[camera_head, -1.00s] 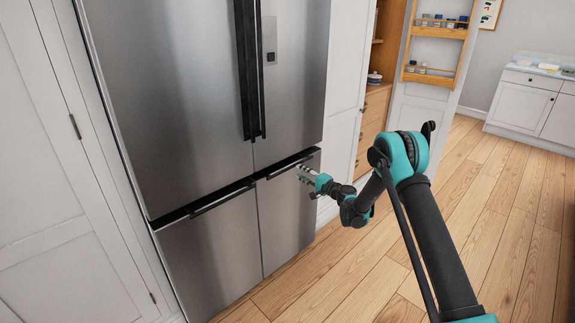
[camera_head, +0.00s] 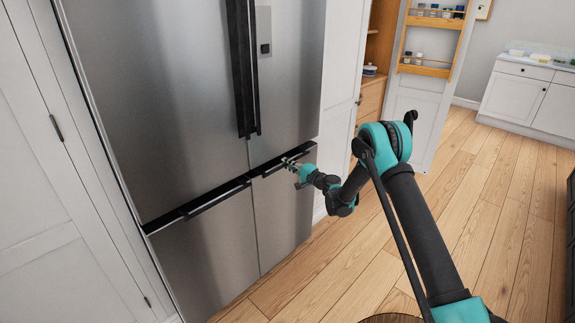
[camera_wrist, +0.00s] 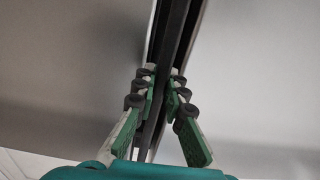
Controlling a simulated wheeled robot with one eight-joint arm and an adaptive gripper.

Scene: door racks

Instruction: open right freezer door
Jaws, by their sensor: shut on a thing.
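The right freezer door (camera_head: 283,215) is the lower right stainless panel of the fridge, and it stands shut or nearly so. Its dark horizontal handle (camera_head: 275,168) runs along its top edge. My gripper (camera_head: 290,163) is at the right half of this handle. In the wrist view my gripper (camera_wrist: 161,98) has its green-padded fingers on both sides of the dark handle bar (camera_wrist: 172,55), closed on it. The part of the handle between the fingers is partly hidden.
The left freezer door (camera_head: 205,250) and the upper fridge doors (camera_head: 160,100) are shut. An open cabinet door with spice shelves (camera_head: 425,72) stands to the right. Wooden floor (camera_head: 480,190) in front and to the right is clear.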

